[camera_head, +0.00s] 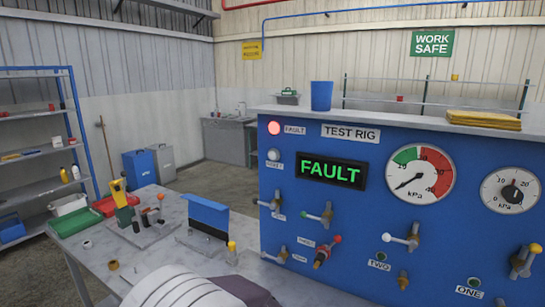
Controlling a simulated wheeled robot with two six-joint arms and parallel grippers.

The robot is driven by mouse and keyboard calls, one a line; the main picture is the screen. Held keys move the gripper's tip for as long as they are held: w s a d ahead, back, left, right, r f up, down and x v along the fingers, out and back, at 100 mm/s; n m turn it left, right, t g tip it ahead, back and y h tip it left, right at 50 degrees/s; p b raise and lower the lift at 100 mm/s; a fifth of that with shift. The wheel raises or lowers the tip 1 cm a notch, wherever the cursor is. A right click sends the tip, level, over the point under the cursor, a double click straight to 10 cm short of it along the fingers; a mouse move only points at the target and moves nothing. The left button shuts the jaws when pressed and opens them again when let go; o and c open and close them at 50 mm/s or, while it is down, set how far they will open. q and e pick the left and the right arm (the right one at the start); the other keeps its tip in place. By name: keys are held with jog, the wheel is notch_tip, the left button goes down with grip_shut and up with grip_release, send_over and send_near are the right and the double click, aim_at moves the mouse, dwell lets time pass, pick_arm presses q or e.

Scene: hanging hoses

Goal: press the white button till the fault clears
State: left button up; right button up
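The blue test rig panel (340,240) fills the right half of the head view. A round white button (273,154) sits near its upper left edge, with a small label below it too blurred to read surely. Just above it a red lamp (273,128) marked FAULT looks lit. The dark display (331,171) reads FAULT in green letters. Nothing touches the white button. I see neither gripper in this view.
Several valve levers, including a red one (322,256), stick out below the display. Two gauges are at right. A pale ribbed shape (180,290) at the bottom is unclear.

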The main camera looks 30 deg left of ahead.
pick_arm(q)
grip_shut()
dwell(1.7)
